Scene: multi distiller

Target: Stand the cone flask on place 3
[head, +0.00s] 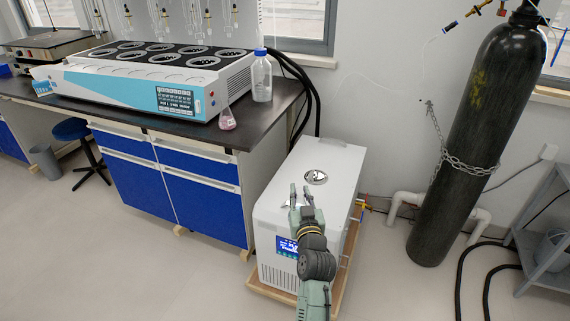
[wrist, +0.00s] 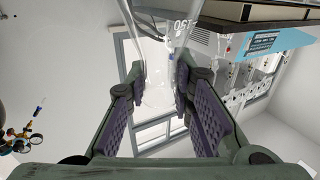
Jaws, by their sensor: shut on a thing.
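My gripper (head: 300,190) is above the white chiller-like box in the head view. In the wrist view my gripper (wrist: 160,88) is shut on a clear glass vessel (wrist: 158,60) with printed markings. It is nearly invisible in the head view, so its full shape cannot be told. A small cone-shaped flask with pink liquid (head: 227,122) stands on the bench by the distiller's front right corner. The blue and white multi distiller (head: 140,92) has two rows of round places on its black top. No place number can be read.
A clear bottle with a blue cap (head: 262,78) stands right of the distiller on the dark bench (head: 213,133). The white box (head: 335,165) lies below my gripper. A chained black gas cylinder (head: 478,130) stands at right. Glassware hangs above the distiller.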

